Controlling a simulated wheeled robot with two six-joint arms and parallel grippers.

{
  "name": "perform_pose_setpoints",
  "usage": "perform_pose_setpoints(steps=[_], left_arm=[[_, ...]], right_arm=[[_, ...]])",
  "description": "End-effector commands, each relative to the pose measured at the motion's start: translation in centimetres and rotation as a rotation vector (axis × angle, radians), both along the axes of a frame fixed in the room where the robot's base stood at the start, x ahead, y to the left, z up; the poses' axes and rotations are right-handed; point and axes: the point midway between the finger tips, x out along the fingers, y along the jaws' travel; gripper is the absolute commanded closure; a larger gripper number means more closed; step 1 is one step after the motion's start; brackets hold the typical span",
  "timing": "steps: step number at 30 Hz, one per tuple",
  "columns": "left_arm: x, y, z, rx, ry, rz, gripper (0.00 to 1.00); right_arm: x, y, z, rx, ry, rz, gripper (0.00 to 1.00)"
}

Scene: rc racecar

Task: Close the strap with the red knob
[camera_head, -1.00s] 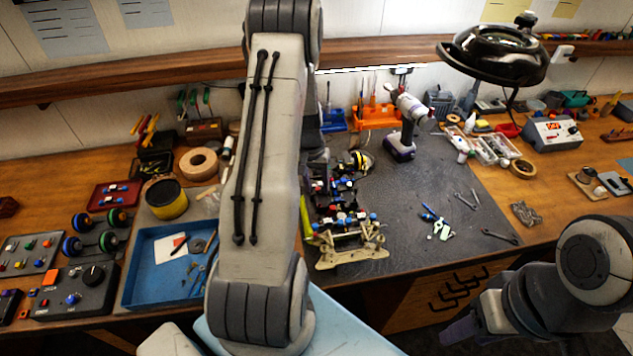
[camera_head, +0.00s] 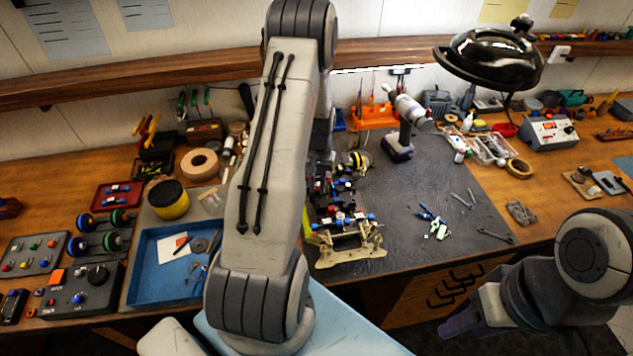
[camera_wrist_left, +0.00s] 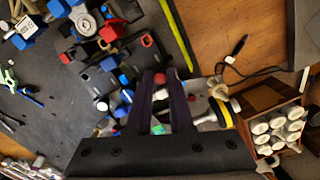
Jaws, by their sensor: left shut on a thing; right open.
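The RC car chassis (camera_head: 350,248) lies on the dark mat, partly hidden behind my left arm, with blue, red and black parts along it. In the left wrist view, my left gripper (camera_wrist_left: 158,77) is shut over the chassis, its two dark fingers closing on a small red knob (camera_wrist_left: 159,78). The strap under it is too small and covered to tell its angle. Other red parts, including a larger red piece (camera_wrist_left: 111,31), show nearby. In the head view my left gripper is hidden behind its arm. My right gripper (camera_head: 457,325) is open and empty, low at the right, away from the chassis.
A blue tray (camera_head: 140,262) with small tools stands left of the chassis. A magnifier lamp (camera_head: 490,58) hangs at upper right. Blue-and-green small tools (camera_head: 432,222) lie right of the chassis, with bare mat around them.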

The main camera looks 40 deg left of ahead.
Motion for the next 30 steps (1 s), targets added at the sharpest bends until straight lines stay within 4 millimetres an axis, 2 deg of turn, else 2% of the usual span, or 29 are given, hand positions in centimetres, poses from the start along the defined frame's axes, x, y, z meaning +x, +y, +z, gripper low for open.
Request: perform_pose_setpoints(steps=[7,8,9,10,22,26,30], left_arm=[[0.0,0.0,0.0,0.001,0.000,-0.001,1.00],[0.0,0.0,0.0,0.001,0.000,-0.001,0.73],[0.0,0.0,0.0,0.001,0.000,-0.001,0.58],[0.0,0.0,0.0,0.001,0.000,-0.001,0.50],[0.1,0.1,0.4,0.001,-0.002,0.000,0.50],[0.3,0.1,2.1,0.003,-0.006,0.000,0.50],[0.4,0.1,4.8,0.004,-0.008,0.000,0.50]], right_arm=[[0.0,0.0,0.0,0.000,0.000,0.000,0.50],[0.0,0.0,0.0,0.000,0.000,0.000,0.50],[0.0,0.0,0.0,0.000,0.000,0.000,0.50],[0.0,0.0,0.0,0.000,0.000,0.000,0.50],[0.0,0.0,-0.4,0.000,0.000,0.000,0.50],[0.0,0.0,-1.3,0.000,0.000,0.001,0.50],[0.0,0.0,-2.4,0.000,0.000,0.002,0.50]])
